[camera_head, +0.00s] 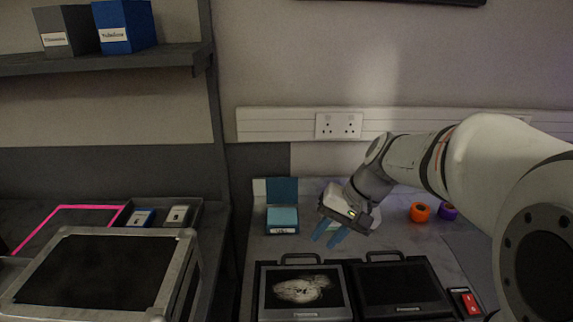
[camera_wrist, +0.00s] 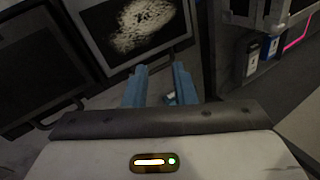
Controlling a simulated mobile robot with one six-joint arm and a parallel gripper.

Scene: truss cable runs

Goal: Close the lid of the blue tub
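The blue tub (camera_head: 282,220) stands on the worktop against the wall, left of my gripper in the head view. Its darker blue lid (camera_head: 282,191) is open and stands upright at the back. A white label is on its front. My gripper (camera_head: 329,236) points down, to the right of the tub and apart from it. Its two blue fingers are apart with nothing held between them in the head view. In the wrist view the fingers (camera_wrist: 160,80) are also apart. A small blue patch beyond them may be the tub; I cannot tell.
Two black-framed screens (camera_head: 305,290) with handles lie in front of my gripper, the left one showing a pale picture. Orange (camera_head: 420,212) and purple (camera_head: 448,211) rolls are at right. A red switch (camera_head: 469,303) is near the front. A grey-framed case (camera_head: 95,270) stands at left.

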